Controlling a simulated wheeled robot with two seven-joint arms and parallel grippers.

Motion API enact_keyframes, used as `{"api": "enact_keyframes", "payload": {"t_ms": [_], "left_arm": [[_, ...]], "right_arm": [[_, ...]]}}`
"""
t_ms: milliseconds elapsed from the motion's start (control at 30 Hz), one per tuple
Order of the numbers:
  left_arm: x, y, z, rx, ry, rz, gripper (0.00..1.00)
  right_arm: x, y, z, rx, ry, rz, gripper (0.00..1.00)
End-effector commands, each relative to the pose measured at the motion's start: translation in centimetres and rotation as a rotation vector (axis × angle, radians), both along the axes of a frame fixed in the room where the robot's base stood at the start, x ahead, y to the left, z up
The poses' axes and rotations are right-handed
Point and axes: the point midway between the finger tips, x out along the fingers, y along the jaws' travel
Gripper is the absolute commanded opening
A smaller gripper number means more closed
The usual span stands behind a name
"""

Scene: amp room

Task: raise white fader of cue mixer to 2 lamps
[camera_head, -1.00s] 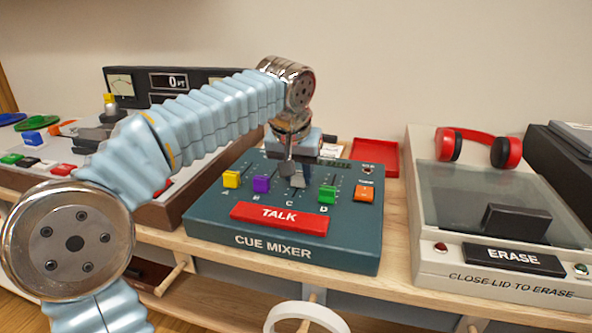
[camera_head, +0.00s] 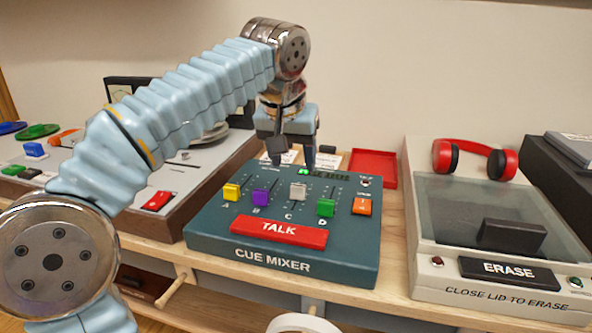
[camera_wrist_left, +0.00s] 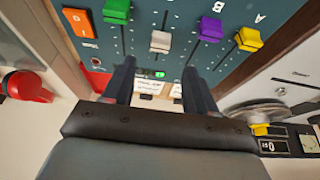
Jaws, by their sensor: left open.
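The cue mixer (camera_head: 210,225) is a dark teal box with a red TALK bar (camera_head: 278,231). Its white fader (camera_head: 298,191) sits above the letter C, between the purple fader (camera_head: 260,197) and the green fader (camera_head: 326,207). It also shows in the left wrist view (camera_wrist_left: 160,41). A lamp strip (camera_head: 325,175) at the mixer's back has a green lit part at its left end; I cannot count the lit lamps. My left gripper (camera_head: 294,160) is open and empty above the mixer's back edge, apart from the white fader. My right gripper is not in view.
A yellow fader (camera_head: 231,191) and an orange button (camera_head: 362,206) are also on the mixer. An eraser box (camera_head: 432,270) with a dark lid and red headphones (camera_head: 474,158) stands to the right. A red tray (camera_head: 376,165) lies behind. A tape machine stands left.

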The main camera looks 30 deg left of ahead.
Motion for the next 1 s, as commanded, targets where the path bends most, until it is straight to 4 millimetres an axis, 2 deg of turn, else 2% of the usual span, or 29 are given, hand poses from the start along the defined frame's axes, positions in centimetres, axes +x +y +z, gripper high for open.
{"api": "enact_keyframes", "payload": {"t_ms": [33, 100, 300, 1000], "left_arm": [[-0.3, -0.1, 1.4, 0.000, -0.003, 0.000, 0.57], [-0.9, -0.2, 2.6, -0.001, -0.003, 0.001, 0.57], [-1.8, -0.4, 4.6, 0.000, -0.001, 0.000, 0.57], [-1.9, -0.4, 4.8, 0.001, 0.000, 0.001, 0.57]], "right_arm": [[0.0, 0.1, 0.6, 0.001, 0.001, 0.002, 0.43], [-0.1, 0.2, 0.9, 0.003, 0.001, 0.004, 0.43], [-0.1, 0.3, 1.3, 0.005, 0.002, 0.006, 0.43], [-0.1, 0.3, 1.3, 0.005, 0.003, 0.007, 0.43]]}}
